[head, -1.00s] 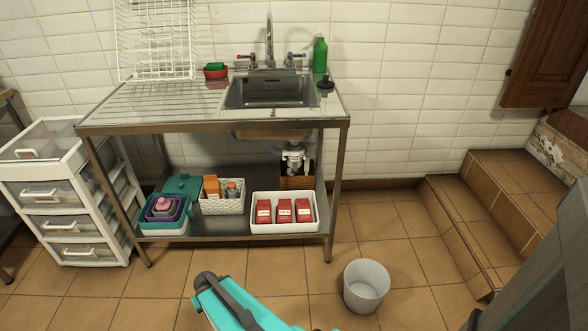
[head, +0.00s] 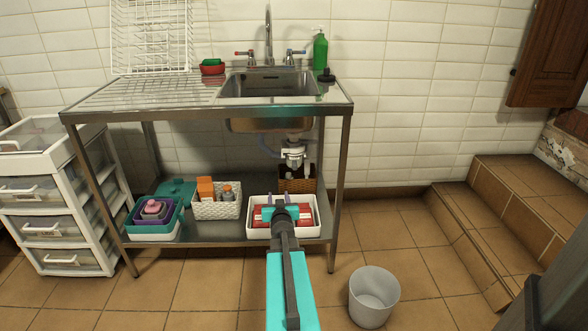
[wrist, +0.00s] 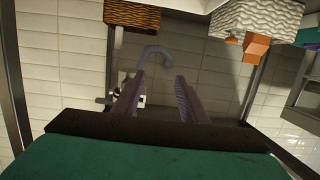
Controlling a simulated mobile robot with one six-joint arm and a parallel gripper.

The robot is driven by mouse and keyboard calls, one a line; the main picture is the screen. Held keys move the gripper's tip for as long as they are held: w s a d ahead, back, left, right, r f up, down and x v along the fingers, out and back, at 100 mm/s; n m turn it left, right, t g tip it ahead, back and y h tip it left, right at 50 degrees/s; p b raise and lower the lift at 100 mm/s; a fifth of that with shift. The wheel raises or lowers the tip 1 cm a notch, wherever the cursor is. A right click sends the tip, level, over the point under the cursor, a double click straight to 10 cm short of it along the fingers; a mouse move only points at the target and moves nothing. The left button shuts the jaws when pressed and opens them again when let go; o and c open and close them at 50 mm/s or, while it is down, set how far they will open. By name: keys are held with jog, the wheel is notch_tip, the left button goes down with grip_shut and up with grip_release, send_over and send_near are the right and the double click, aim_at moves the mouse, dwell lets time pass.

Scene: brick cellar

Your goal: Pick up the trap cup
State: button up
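The pale bottle trap with the trap cup (head: 293,164) at its lower end hangs under the sink bowl. A brown wicker basket stands beneath it. In the head view, my gripper (head: 278,198) is in front of the lower shelf, over the white tray, lower than the trap and slightly left of it. In the wrist view, my gripper (wrist: 160,76) has its two purple fingers apart with nothing between them. That view looks upside down. The trap shows partly behind the left finger, beside a grey curved pipe (wrist: 157,52), and the cup is not clear there.
The brown basket (head: 297,184) sits below the trap. The white tray (head: 257,233) with red boxes is partly hidden by my arm. A white woven basket (head: 217,210) and a teal tub stand left. The metal table legs flank the opening. A bucket (head: 373,300) stands on the floor.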

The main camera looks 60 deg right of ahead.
jog(key=h+b, duration=0.2)
send_near(295, 166)
jog(key=a+f, duration=0.2)
jog(key=shift+s+d+r+m+h, duration=0.3)
jog(key=shift+s+r, duration=0.2)
jog(key=shift+s, duration=0.1)
jog(key=shift+b+x, duration=0.6)
jog(key=shift+x, duration=3.7)
jog(key=shift+w, duration=0.2)
jog(key=shift+r+b+x, duration=0.2)
jog(key=shift+b+x, duration=0.95)
jog(key=shift+x, duration=1.3)
jog(key=shift+w, duration=0.1)
jog(key=shift+c, duration=0.4)
